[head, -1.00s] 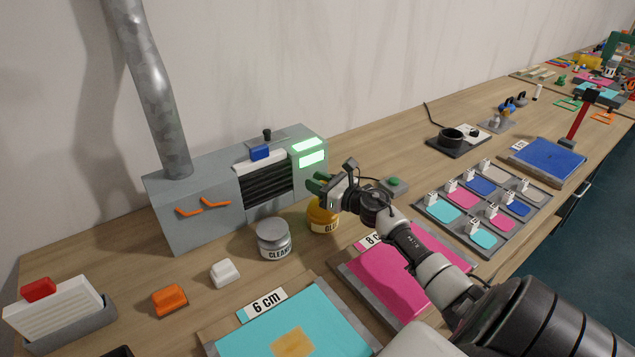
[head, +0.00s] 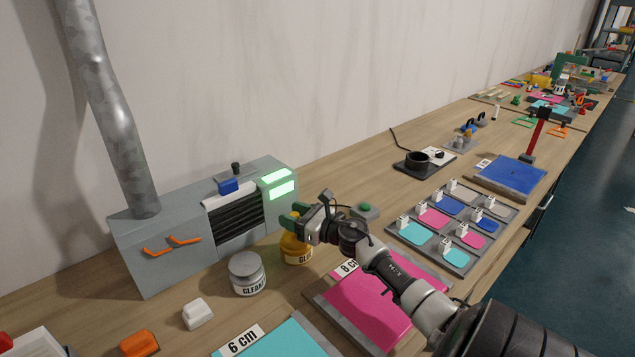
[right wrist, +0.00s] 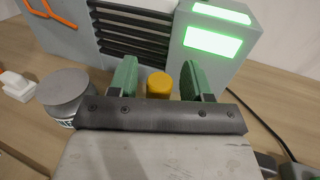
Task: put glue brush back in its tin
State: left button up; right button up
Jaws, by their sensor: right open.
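A yellow tin labelled GLUE (head: 297,252) stands upright on the bench in front of the grey machine. My right gripper (head: 291,217) is at the top of this tin, and its hand hides part of it. In the right wrist view, the green fingers of my right gripper (right wrist: 160,75) are open, one on each side of a yellow round-topped piece (right wrist: 159,85). I cannot tell whether that piece is the glue brush's top or part of the tin. No separate brush shows clearly. My left gripper is not in view.
A grey-lidded CLEANER jar (head: 247,273) stands close left of the tin. The grey machine (head: 170,255) with lit green panels is right behind. A pink pad (head: 365,305) lies in front, and a green-button box (head: 365,210) stands to the right.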

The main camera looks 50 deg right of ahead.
jog(key=b+v, duration=0.2)
jog(key=v, duration=0.8)
jog(key=shift+s, duration=0.3)
